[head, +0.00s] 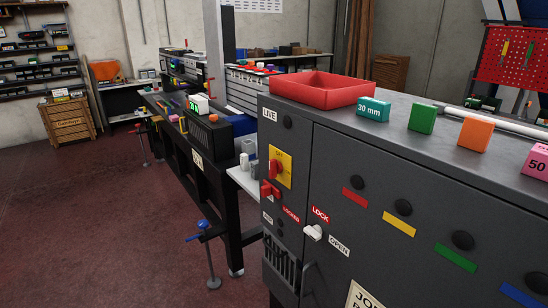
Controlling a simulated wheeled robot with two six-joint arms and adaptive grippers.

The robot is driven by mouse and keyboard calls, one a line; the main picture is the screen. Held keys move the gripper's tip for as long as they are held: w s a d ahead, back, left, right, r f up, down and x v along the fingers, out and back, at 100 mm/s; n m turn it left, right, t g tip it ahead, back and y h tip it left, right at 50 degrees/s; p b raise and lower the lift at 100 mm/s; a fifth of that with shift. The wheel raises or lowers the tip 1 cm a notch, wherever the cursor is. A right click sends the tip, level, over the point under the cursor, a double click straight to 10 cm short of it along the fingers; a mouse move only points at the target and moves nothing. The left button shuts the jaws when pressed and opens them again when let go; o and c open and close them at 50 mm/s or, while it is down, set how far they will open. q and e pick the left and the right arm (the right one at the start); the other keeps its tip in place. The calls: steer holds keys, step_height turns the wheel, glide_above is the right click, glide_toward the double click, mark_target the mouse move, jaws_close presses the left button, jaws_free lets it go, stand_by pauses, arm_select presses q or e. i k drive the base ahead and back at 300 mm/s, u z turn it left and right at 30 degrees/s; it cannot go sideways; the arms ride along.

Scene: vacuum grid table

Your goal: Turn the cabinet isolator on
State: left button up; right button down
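The cabinet isolator (285,160) is a yellow plate with a red handle on the narrow left part of the grey cabinet front (330,165). The way its handle points is hard to tell at this angle. Another red part (269,190) sits just below it, above a red "LOCKED" label (291,214). A dark round lamp (288,122) is beside the "LIVE" label (270,114) and looks unlit. Neither of my grippers is in view.
A white latch handle (313,232) sits between the "LOCK" and "OPEN" labels on the cabinet. The cabinet top holds a red tray (320,92) and teal, green, orange and pink blocks. A dark bench (205,160) stands left; the floor (90,230) there is mostly clear.

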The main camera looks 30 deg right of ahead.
mark_target(275, 167)
steer(key=z, duration=0.85)
steer(key=i, duration=0.85)
steer(key=z, duration=0.75)
